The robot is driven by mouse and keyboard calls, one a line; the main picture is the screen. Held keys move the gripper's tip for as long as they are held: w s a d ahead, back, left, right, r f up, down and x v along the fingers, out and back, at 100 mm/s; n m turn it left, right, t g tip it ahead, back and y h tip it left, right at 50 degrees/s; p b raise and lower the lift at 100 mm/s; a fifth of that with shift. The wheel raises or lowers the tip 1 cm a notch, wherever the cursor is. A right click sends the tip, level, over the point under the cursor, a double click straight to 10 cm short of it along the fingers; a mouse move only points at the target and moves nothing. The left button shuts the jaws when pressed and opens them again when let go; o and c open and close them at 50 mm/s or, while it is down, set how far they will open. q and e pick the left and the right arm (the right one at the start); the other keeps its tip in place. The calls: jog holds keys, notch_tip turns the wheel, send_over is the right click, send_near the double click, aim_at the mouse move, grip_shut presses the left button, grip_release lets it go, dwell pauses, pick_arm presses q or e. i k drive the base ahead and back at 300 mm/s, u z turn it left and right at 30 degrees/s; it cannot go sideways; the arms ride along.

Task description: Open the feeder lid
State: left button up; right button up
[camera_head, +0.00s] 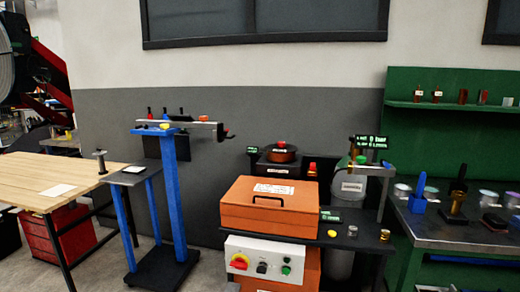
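An orange box (265,222) with a dark handle and a white label on its sloping front stands right of the middle. Its top looks closed. Behind it is a dark unit (270,171) with a round brownish lid (281,155) that has a red knob (282,144). This round lid appears to sit closed. A small green sign is beside it, too small to read. I cannot tell for sure which of the two is the feeder. Neither of my grippers shows in this view.
A blue stand (172,190) and wooden table (45,178) are left, a green workbench (440,92) right. Floor is clear between stand and box.

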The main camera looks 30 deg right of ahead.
aim_at(272, 194)
jog(key=z, duration=0.05)
jog(key=i, duration=1)
jog(key=z, duration=0.8)
jog(key=i, duration=0.6)
jog(key=z, duration=0.45)
